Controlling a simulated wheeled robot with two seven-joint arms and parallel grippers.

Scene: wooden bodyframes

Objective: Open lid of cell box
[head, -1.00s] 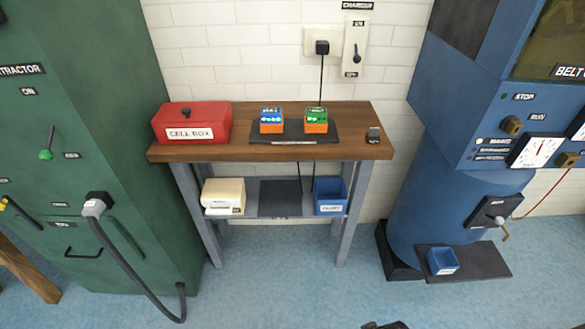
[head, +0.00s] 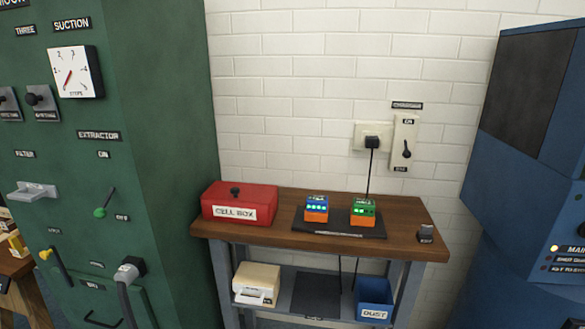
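The cell box (head: 240,203) is a red box with a white "CELL BOX" label on its front. It stands at the left end of the wooden table top (head: 290,238) in the head view. Its red lid (head: 255,190) is on, with a small dark knob (head: 235,191) on top. Neither of my grippers shows in the head view.
Two cells, blue (head: 316,208) and green (head: 363,211), stand on a dark charger pad (head: 325,228) right of the box. A green extractor cabinet (head: 160,150) rises close left of the table. A blue machine (head: 520,180) stands at the right. A blue dust bin (head: 375,300) sits on the lower shelf.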

